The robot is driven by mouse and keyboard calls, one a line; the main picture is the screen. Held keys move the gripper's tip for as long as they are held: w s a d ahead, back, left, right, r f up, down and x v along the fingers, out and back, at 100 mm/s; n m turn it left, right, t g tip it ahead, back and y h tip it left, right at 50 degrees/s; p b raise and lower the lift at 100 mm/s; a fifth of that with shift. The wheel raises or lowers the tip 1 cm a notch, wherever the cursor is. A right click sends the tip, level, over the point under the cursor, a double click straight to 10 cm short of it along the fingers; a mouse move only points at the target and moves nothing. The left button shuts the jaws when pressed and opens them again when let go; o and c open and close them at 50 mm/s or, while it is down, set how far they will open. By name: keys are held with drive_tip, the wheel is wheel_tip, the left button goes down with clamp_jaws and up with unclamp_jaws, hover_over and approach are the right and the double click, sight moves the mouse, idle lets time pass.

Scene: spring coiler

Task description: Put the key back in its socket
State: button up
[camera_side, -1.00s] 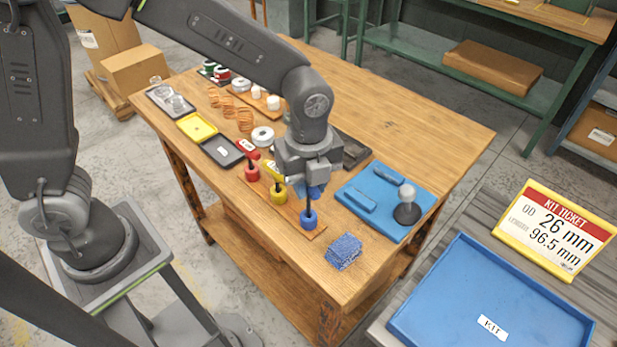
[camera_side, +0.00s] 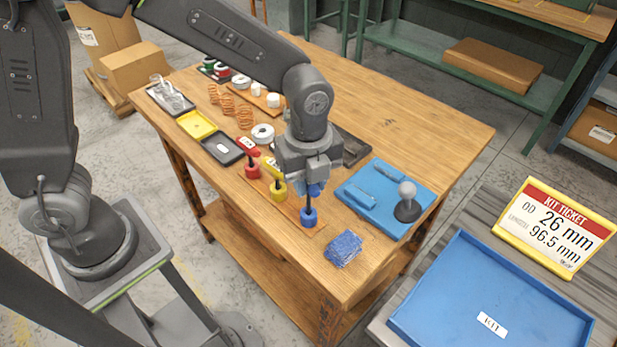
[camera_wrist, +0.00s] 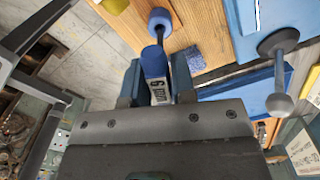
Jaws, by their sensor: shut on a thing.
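My gripper (camera_side: 314,180) is shut on the blue key (camera_wrist: 154,62), whose blue head and white label show between the fingers in the wrist view. In the side view the fingers mostly hide the key's head. A dark shaft runs down from it to the blue socket (camera_side: 309,217) at the front end of the wooden strip. The blue socket also shows in the wrist view (camera_wrist: 160,18), just beyond the key's head. I cannot tell how deep the shaft sits in it. The red key (camera_side: 249,147) and yellow key (camera_side: 271,168) stand upright in their own sockets.
A blue tray (camera_side: 415,190) with a round-knobbed post (camera_side: 407,200) lies to the right. A blue textured block (camera_side: 343,249) sits near the front edge. Black (camera_side: 222,149) and yellow (camera_side: 197,125) trays lie left. The table's back right is clear.

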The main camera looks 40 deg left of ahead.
drive_tip(key=shift+f, duration=1.8)
idle(1.5)
drive_tip(key=o, duration=1.2)
drive_tip(key=shift+o, duration=0.2)
drive_tip(key=shift+r, duration=5.65)
